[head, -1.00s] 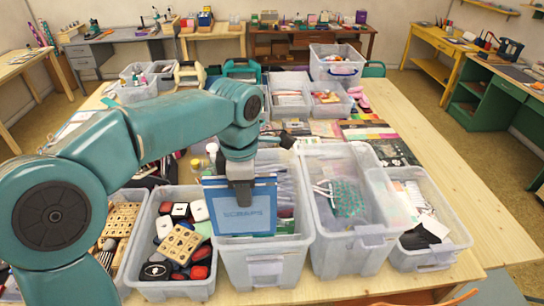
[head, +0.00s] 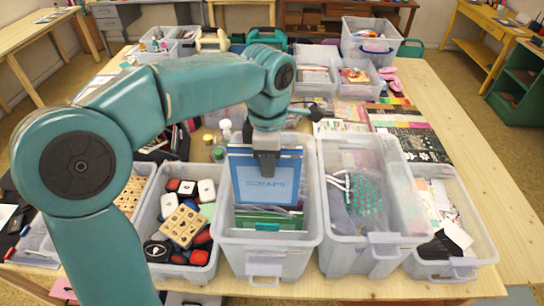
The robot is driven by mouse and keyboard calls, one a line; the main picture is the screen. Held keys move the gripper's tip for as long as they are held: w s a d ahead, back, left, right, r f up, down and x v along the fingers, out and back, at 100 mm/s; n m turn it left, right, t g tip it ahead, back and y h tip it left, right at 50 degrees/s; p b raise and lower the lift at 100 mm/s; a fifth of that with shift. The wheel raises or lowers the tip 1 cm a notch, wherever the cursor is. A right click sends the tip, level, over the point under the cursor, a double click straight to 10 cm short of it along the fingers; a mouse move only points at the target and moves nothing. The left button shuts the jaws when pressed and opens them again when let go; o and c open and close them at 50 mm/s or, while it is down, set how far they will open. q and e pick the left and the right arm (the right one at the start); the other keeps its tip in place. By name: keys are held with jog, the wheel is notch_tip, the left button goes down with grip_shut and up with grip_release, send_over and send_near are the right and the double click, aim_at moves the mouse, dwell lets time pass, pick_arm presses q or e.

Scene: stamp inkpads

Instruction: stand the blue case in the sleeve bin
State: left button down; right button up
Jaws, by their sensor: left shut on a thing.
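The blue case (head: 266,181), marked "SCRAPS", hangs upright from my left gripper (head: 266,152), which is shut on its top edge. The case's lower part is within the bin's opening, towards the left and middle. Green and whitish flat sleeves (head: 268,218) stand in the bin in front of the case. Whether the case touches the bin floor is hidden. My right gripper is not in view.
To the left is a bin of stamps and inkpads (head: 207,266). To the right are a tall clear bin (head: 350,256) with green beaded material and a lower bin of papers (head: 450,265). Bottles (head: 225,130) stand behind. The table's right side (head: 440,115) is partly clear.

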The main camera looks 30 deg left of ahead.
aim_at(270, 201)
pick_arm(q)
notch_tip(270, 201, down, 5)
jog(key=b, duration=0.4)
jog(key=shift+s, duration=0.1)
jog(key=f+b, duration=0.1)
jog(key=f, duration=0.1)
jog(key=f+b, duration=0.4)
jog(key=shift+d+f, duration=0.15)
jog(key=shift+d, duration=0.1)
jog(key=shift+s+d+f+b, duration=0.1)
jog(key=shift+f+b, duration=0.25)
jog(key=shift+b, duration=0.15)
jog(key=shift+f, duration=0.3)
jog(key=shift+f+b, duration=0.35)
jog(key=shift+b, duration=0.05)
jog(key=shift+r, duration=0.1)
